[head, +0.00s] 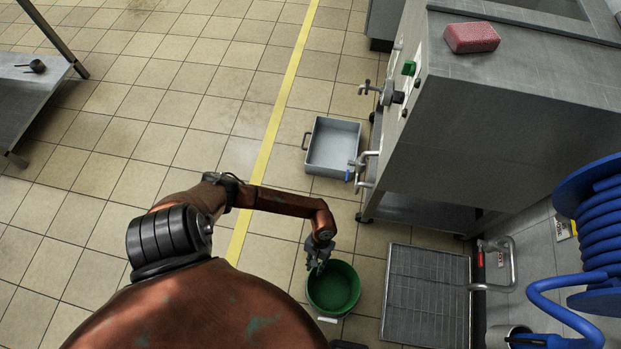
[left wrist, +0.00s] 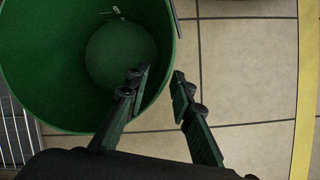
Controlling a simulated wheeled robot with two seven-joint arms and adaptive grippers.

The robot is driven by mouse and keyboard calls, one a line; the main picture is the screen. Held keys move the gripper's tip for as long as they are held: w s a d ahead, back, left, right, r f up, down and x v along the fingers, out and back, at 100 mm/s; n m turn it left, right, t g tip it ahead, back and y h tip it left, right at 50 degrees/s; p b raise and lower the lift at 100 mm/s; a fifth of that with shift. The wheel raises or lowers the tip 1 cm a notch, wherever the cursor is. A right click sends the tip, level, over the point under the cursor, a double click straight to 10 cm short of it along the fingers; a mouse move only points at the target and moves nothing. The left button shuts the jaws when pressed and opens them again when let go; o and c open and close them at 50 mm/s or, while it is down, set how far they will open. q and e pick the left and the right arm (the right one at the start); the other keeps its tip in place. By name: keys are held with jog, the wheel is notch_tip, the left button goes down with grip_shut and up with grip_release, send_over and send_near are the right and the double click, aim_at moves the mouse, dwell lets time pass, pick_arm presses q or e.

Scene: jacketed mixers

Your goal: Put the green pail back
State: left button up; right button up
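The green pail (head: 335,290) stands upright on the tiled floor, left of a metal floor grate; its open top faces up and nothing shows inside it. My left gripper (head: 317,262) is over the pail's far left rim. In the left wrist view the pail (left wrist: 55,75) fills the upper left. There the gripper (left wrist: 160,78) is open, one finger over the pail's inside and the other outside the wall, with the rim between them. Whether a finger touches the pail I cannot tell. My right gripper does not show.
A metal floor grate (head: 427,295) lies right of the pail. A blue hose reel (head: 600,225) is at right.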

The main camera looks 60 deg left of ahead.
pick_arm(q)
jog(key=w+d+r+n+t+h+p, duration=0.25)
jog(key=d+r+n+t+h, duration=0.4)
jog(key=d+r+n, duration=0.85)
jog(key=w+d+r+n+t+h+b, duration=0.1)
jog(key=w+d+r+n+t+h, duration=0.1)
jog(key=w+r+n+t, duration=0.65)
jog(key=s+a+n+y, duration=0.3)
jog(key=a+n+y, duration=0.6)
jog(key=a+n, duration=1.1)
jog(key=s+f+n+g+y, duration=0.2)
jog(key=s+f+n+g, duration=0.35)
jog(key=s+n, duration=0.7)
jog(key=s+d+f+n+g+h, duration=0.2)
jog(key=s+f+n, duration=0.1)
jog(key=s+n, duration=0.5)
jog(key=s, duration=0.2)
jog(key=shift+s+d+n+g, duration=0.3)
jog(key=shift+d+n+g, duration=0.05)
jog(key=shift+n, duration=0.05)
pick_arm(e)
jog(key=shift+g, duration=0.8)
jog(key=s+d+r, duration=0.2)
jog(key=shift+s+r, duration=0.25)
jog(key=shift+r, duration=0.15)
